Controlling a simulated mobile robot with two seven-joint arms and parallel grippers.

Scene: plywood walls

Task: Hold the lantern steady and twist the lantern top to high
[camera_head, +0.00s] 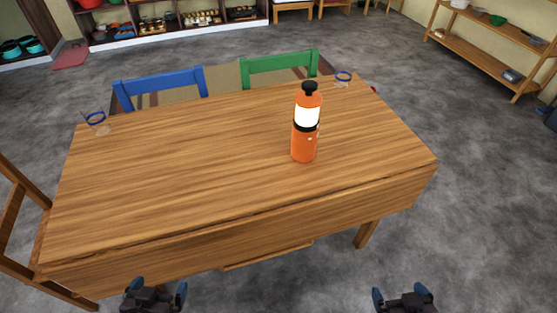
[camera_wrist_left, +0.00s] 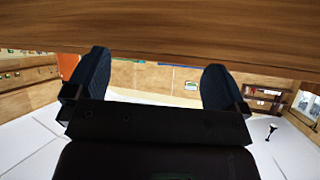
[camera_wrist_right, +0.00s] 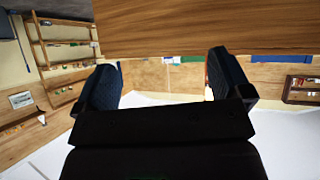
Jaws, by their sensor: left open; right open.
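An orange lantern (camera_head: 304,145) with a glowing white band and a black top (camera_head: 310,88) stands upright on the wooden table (camera_head: 190,170), right of its middle. My left gripper (camera_head: 155,290) is open and empty in front of the table's near edge, at the lower left of the head view. Its spread fingers also show in the left wrist view (camera_wrist_left: 155,85). My right gripper (camera_head: 404,294) is open and empty at the lower right, off the table's near edge. Its fingers also show apart in the right wrist view (camera_wrist_right: 165,85). Both grippers are well apart from the lantern.
A blue chair (camera_head: 160,84) and a green chair (camera_head: 279,64) stand behind. A wooden chair (camera_head: 22,215) is at the left. The tabletop around the lantern is clear.

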